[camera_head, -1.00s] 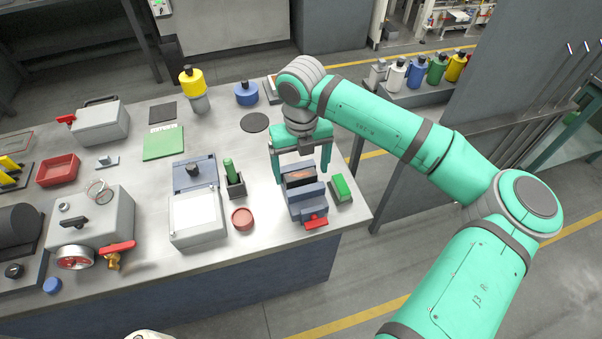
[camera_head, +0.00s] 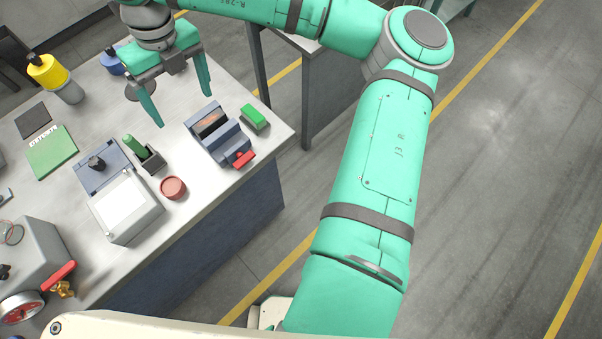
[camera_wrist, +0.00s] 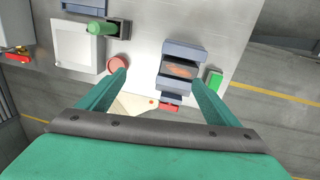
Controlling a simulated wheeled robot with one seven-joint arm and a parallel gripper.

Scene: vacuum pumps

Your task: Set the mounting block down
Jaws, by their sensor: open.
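The mounting block appears to be the dark piece with a brownish-orange top (camera_head: 211,123), seated between the jaws of a blue-grey vise (camera_head: 232,143) near the bench's right end. In the wrist view the block (camera_wrist: 181,71) lies in the vise (camera_wrist: 186,49), its top facing the camera. My gripper (camera_head: 182,107) is open and empty, above the bench and up and left of the vise in the head view. Its fingers are apart from the block. In the wrist view the open fingers (camera_wrist: 158,75) reach in from both sides, with nothing between them in their grasp.
A green-topped brush or block (camera_head: 254,118) lies right of the vise, near the bench edge. A red round tin (camera_head: 172,187), a green-handled item in a dark holder (camera_head: 147,158) and a grey box with a white top (camera_head: 125,206) stand left. The vise's red handle (camera_head: 243,159) faces front.

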